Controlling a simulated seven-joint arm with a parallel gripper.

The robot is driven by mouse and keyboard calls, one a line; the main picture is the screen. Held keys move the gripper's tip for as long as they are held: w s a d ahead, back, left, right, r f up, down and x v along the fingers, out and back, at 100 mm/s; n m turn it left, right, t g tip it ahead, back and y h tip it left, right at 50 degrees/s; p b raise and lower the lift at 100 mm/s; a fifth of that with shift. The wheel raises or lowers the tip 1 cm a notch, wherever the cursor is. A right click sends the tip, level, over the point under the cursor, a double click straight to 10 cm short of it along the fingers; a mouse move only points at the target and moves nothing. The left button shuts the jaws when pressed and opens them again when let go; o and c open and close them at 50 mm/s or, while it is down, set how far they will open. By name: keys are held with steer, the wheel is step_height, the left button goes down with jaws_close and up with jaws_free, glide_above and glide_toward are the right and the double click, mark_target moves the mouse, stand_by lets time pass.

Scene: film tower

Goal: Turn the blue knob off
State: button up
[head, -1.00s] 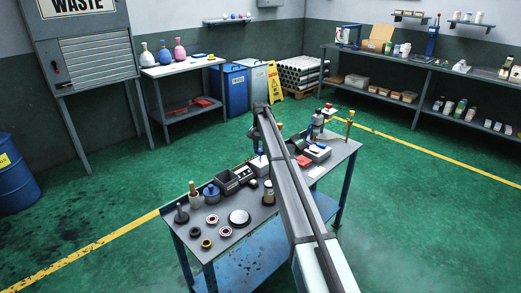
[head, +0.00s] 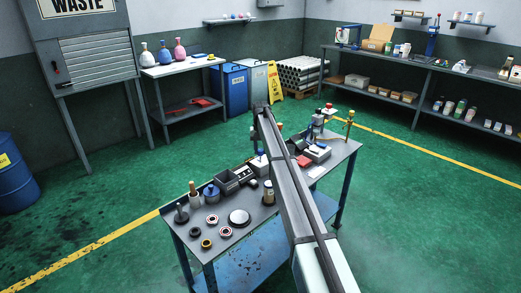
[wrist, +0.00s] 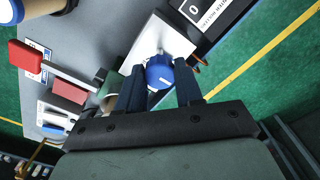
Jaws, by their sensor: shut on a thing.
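The blue knob (wrist: 158,77) sits on a white box (wrist: 152,45) on the workbench, near the centre of the wrist view. My gripper (wrist: 161,82) has its two dark fingers on either side of the knob, shut on it. In the head view the blue knob (head: 260,152) shows as a small spot on top of the white box (head: 259,166), left of my arm. My gripper is hidden behind my arm there. A pointer or mark on the knob is too small to read.
The grey workbench (head: 255,214) holds rings, small bottles and a dark tray (head: 225,182) on its near left. A red-handled tool (wrist: 28,55) and a red block (wrist: 68,91) are left of the box in the wrist view. Green floor lies around the bench.

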mark_target(261, 150)
steer(key=o, duration=1)
steer(key=shift+o, duration=0.2)
step_height(261, 150, up, 14)
steer(key=shift+f, duration=0.15)
